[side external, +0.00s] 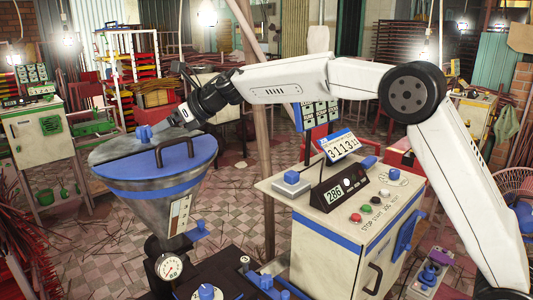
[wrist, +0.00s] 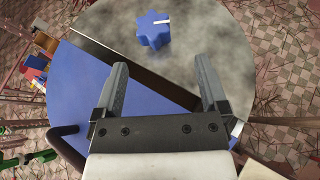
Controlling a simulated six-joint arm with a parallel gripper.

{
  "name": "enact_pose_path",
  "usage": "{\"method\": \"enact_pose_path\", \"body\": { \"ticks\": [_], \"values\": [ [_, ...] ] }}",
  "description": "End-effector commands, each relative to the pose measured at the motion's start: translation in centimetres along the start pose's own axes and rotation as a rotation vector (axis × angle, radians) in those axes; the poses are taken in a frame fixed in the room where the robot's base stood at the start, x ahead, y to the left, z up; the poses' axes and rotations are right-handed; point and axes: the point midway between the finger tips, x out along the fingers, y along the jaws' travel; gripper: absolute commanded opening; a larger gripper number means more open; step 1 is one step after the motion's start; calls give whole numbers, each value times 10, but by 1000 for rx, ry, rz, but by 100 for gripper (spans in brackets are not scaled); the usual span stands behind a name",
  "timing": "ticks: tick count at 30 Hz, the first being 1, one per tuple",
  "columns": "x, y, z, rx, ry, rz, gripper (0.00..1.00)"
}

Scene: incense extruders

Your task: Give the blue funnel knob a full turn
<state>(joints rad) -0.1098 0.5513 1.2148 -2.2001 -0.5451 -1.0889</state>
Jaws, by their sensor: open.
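The blue funnel knob (side external: 144,133) sits on top of the lid of the metal funnel (side external: 150,189), near the lid's far left part. In the wrist view the star-shaped blue knob (wrist: 153,30) has a white pointer mark aimed right. My gripper (wrist: 165,78) is open, its two fingers apart and empty. The knob lies ahead of the fingertips, apart from them and roughly in line with the gap between them. In the side view my gripper (side external: 166,125) is above the lid, just right of the knob.
A dark curved handle (side external: 175,152) rises from the blue half of the lid. A cream control cabinet (side external: 346,215) with buttons and displays stands to the right. A gauge (side external: 170,267) sits below the funnel. Racks and bundled sticks fill the background.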

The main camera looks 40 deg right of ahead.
Motion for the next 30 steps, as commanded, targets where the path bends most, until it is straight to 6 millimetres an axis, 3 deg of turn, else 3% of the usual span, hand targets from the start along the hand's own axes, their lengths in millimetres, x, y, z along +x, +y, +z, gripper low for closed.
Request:
{"method": "enact_pose_path", "body": {
  "ticks": [9, 18, 30],
  "values": [
    [-8, -13, 9, -111, -72, 206, 93],
    [-10, -13, 11, -132, -90, 235, 93],
    [11, -7, 12, -132, -87, 236, 93]
  ]
}}
